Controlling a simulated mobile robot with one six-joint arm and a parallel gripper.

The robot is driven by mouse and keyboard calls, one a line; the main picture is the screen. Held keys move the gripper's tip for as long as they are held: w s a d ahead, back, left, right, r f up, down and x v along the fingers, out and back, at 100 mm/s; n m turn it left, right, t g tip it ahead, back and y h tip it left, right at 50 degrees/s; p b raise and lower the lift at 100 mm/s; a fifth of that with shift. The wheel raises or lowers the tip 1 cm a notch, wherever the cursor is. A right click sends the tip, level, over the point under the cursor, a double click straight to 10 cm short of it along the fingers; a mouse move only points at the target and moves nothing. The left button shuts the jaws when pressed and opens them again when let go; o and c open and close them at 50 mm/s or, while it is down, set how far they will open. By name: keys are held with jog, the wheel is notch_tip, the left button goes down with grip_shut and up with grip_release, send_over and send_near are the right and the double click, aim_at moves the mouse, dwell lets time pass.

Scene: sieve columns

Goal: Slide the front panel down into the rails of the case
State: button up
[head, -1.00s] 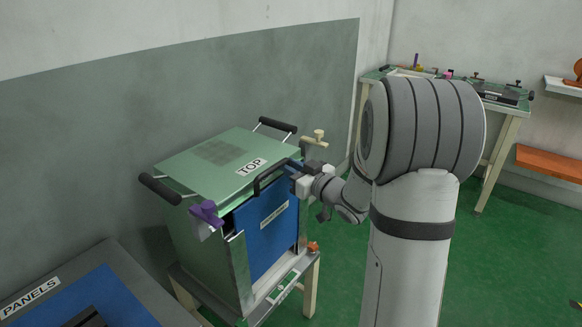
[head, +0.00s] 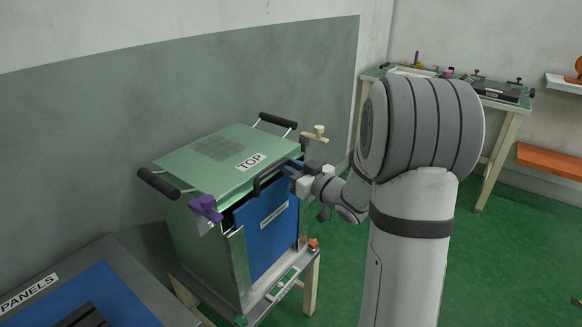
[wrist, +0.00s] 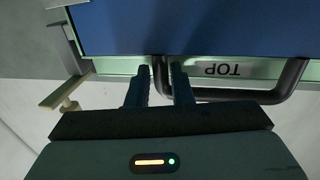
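The green case (head: 205,150), marked TOP on its lid, stands upright on a small bench. The blue front panel (head: 265,240) stands upright at its open front, between the metal side rail (head: 240,268) and the right front edge. Its top edge is near the lid. My gripper (head: 292,172) is at the panel's upper right, shut on its black handle. In the wrist view the fingers of my gripper (wrist: 160,88) flank one post of the handle (wrist: 287,84). How deep the panel's lower edges sit in the rails is hard to tell.
A purple clamp (head: 205,208) is at the case's left front corner and a cream clamp (head: 314,135) at the right. Black carrying handles (head: 158,184) stick out from the lid. A PANELS table (head: 130,283) is at lower left.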

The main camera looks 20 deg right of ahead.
jog(key=shift+f, duration=0.2)
jog(key=o, duration=0.6)
